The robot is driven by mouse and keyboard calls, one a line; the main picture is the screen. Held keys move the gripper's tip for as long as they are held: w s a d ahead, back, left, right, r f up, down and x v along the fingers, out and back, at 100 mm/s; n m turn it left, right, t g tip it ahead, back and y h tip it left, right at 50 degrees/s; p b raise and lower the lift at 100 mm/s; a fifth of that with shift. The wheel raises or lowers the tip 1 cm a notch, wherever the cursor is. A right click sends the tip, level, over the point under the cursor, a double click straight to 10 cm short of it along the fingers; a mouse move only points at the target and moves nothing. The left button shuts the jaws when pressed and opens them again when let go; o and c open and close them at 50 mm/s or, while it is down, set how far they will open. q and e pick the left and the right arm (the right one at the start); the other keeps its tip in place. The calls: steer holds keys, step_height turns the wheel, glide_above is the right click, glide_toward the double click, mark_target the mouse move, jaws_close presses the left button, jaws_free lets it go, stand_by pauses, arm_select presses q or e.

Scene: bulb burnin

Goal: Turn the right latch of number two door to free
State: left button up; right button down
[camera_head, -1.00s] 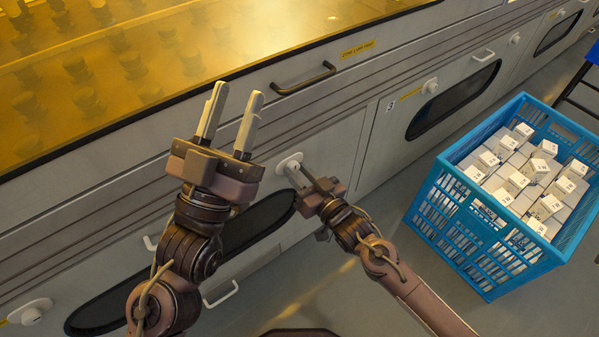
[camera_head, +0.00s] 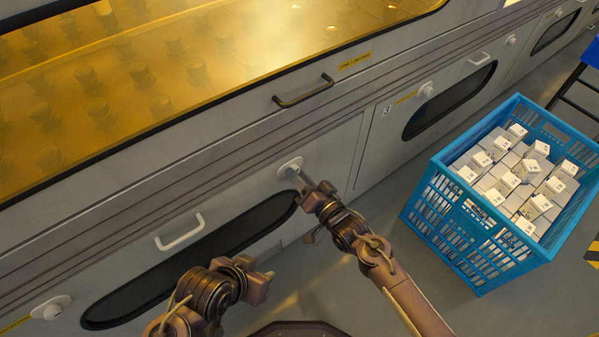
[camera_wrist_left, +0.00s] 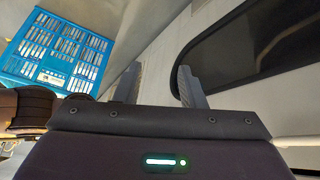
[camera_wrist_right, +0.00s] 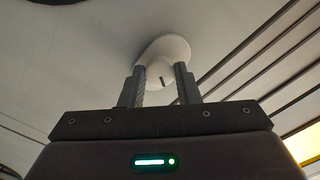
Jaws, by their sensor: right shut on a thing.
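The right latch (camera_head: 290,166) is a round white knob at the upper right corner of a grey door with a long dark window (camera_head: 190,263). My right gripper (camera_head: 300,176) is shut on this latch. In the right wrist view the latch (camera_wrist_right: 168,52) shows between and beyond the fingertips (camera_wrist_right: 160,75), with a short dark mark on it. My left gripper (camera_head: 266,281) is low in the head view, apart from the door. In the left wrist view its fingers (camera_wrist_left: 160,78) are spread and empty. The door's number is not visible.
The door has a white handle (camera_head: 180,232) and a left latch (camera_head: 50,307). A dark handle (camera_head: 304,92) is on the panel above. A neighbouring door has its own latch (camera_head: 426,90). A blue crate (camera_head: 430,205) of white boxes stands on the floor at right.

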arm_select(q)
steer(key=s+a+n+g+y+p, duration=0.1)
steer(key=s+a+g+y+p, duration=0.1)
steer(key=a+g+p, duration=0.2)
steer(key=shift+s+a+f+n+y+p, duration=0.2)
steer(key=shift+a+n+y+p, duration=0.15)
steer(key=shift+a+p, duration=1.3)
arm_select(e)
steer(key=shift+m, duration=5.9)
arm_select(q)
steer(key=shift+a, duration=0.2)
arm_select(e)
steer(key=c, duration=1.1)
jaws_free()
